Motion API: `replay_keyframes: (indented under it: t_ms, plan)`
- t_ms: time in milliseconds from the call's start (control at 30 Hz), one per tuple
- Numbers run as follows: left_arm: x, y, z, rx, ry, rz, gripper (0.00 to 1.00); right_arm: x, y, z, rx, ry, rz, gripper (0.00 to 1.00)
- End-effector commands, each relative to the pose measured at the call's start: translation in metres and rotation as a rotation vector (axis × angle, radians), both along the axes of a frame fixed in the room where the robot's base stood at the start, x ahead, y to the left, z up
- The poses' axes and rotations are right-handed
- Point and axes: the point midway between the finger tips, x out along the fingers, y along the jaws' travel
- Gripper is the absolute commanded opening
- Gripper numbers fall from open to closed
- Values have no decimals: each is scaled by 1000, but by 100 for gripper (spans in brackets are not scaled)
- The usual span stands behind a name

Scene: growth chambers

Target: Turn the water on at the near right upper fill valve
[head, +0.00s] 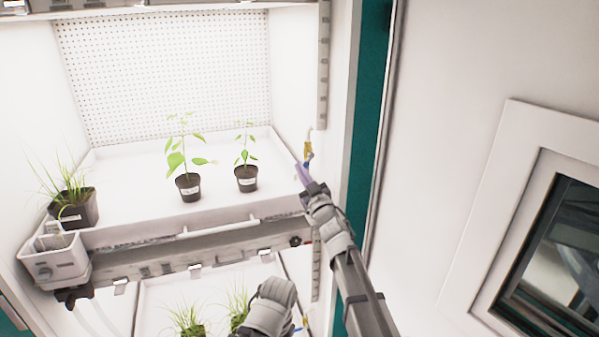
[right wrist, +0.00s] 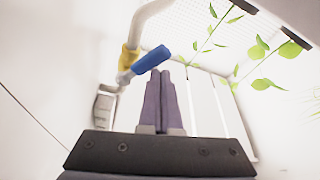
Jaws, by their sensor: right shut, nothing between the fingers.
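The near right upper fill valve (head: 308,150) sits on a pale pipe at the right edge of the upper shelf. It has a yellow body (right wrist: 128,58) and a blue lever (right wrist: 150,60). In the right wrist view the lever sticks out to the right, across the line of the pipe. My right gripper (head: 300,168) is just below the valve in the head view. Its purple fingers (right wrist: 165,76) are shut with nothing between them, tips close to the lever's free end. I cannot tell whether they touch it. My left gripper's fingers do not show.
The upper shelf tray (head: 215,208) holds several potted plants, with a white box (head: 55,262) at its front left corner. A grey arm part of mine (head: 268,308) is below the shelf front. A white wall with a window (head: 545,240) stands at right.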

Motion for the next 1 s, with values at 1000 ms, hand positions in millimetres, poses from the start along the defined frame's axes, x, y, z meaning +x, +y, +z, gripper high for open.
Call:
replay_keyframes:
  t_ms: [1000]
  plan:
    - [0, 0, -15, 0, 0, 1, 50, 6, -18, -15, 0, 0, -1, 0]
